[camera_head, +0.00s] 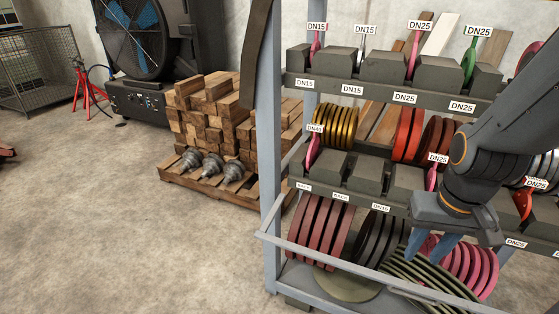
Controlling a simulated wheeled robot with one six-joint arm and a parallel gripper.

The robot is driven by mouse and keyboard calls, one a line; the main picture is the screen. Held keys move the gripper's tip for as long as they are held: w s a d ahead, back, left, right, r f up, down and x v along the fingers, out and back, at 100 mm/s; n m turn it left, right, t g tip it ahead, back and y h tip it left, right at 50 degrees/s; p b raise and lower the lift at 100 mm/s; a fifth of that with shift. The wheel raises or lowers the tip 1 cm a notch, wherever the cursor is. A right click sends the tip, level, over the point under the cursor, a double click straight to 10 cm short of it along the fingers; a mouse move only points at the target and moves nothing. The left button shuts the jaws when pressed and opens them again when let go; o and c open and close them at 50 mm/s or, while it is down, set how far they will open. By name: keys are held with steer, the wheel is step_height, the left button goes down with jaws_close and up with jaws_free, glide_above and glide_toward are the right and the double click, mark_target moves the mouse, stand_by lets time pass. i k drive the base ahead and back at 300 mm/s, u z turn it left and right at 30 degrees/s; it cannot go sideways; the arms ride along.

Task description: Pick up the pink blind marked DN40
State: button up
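The pink blind (312,150) stands upright at the left end of the middle shelf, in a dark slotted block. A white tag marked DN40 (315,129) sits at its top. It shows nearly edge-on and its lower part is hidden in the block. My gripper (428,250) is at the lower right, in front of the rack and below and right of this blind, well apart from it. Its two blue fingers point down and are spread with nothing seen between them. Discs behind the fingers are partly covered.
The rack's grey post (271,150) and lower rail (345,270) stand in front. A pink DN25 blind (431,178) is farther right on the same shelf. Yellow rings (339,126) lie behind.

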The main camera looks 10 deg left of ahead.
mark_target(313, 148)
steer(key=u, duration=0.8)
steer(key=k, duration=1.1)
steer(key=u, duration=1.3)
steer(key=i, duration=1.55)
steer(key=z, duration=1.05)
steer(key=i, duration=0.7)
steer(key=z, duration=0.9)
steer(key=i, duration=0.55)
